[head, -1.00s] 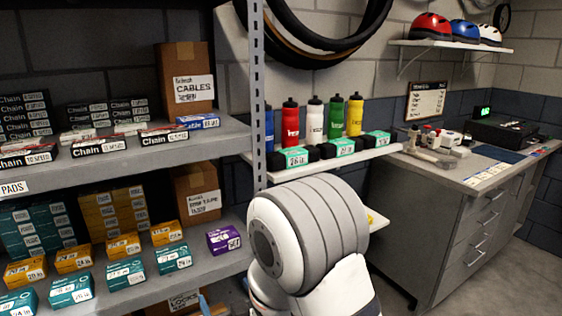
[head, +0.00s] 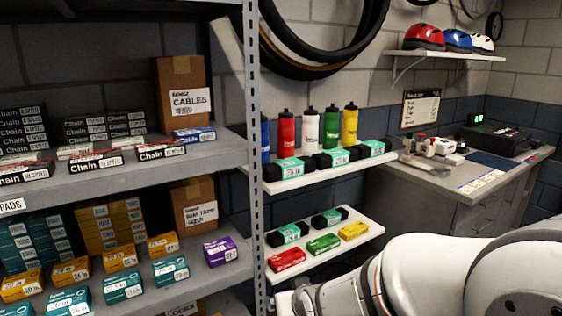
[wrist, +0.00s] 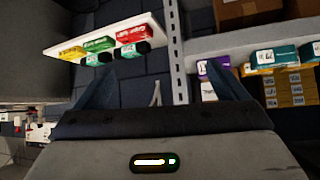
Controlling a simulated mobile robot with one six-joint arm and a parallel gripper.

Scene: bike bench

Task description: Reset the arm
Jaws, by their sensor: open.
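My gripper (wrist: 162,88) shows in the wrist view with its two dark fingers spread wide apart and nothing between them. It faces the shelving, which appears upside down there. In the head view my white arm fills the lower right, and my gripper's fingers are not visible there. The arm lies in front of the lower wall shelf (head: 330,252) and the workbench.
A shelf unit with a slotted metal post (head: 252,150) holds orange and teal boxes and a purple box (head: 220,251). Small red, green and yellow packs sit on the lower wall shelf. Bottles stand on the upper wall shelf (head: 330,174). A workbench (head: 440,190) stands right.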

